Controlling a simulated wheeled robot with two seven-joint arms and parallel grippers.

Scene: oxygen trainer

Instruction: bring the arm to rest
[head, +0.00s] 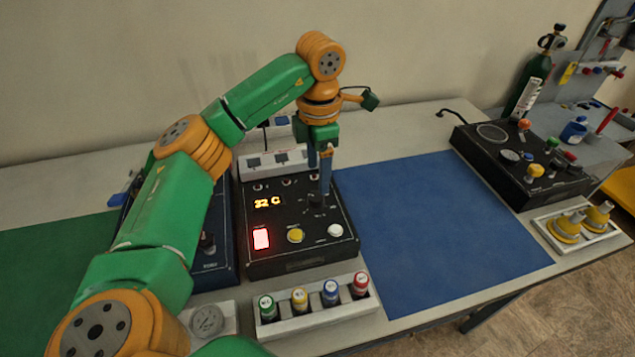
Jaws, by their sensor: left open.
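My left arm, green and orange, comes in from the lower left, arches over the bench and hangs down at the wrist. My left gripper (325,180) points down over the right part of a black control box (295,262). It is open, with its fingertips close above or around a dark knob (318,201) on that box. I cannot tell whether they touch the knob. The box has an orange lit display (267,202), a lit red switch (261,239), a yellow button (295,235) and a white button (335,230). My right gripper is not in view.
A white rack (317,312) of several colored-cap vials stands in front of the box, beside a gauge (207,320). A blue box (213,245) stands left. The blue mat (440,235) is clear. Another black box (520,170) and a green cylinder (530,85) are at right.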

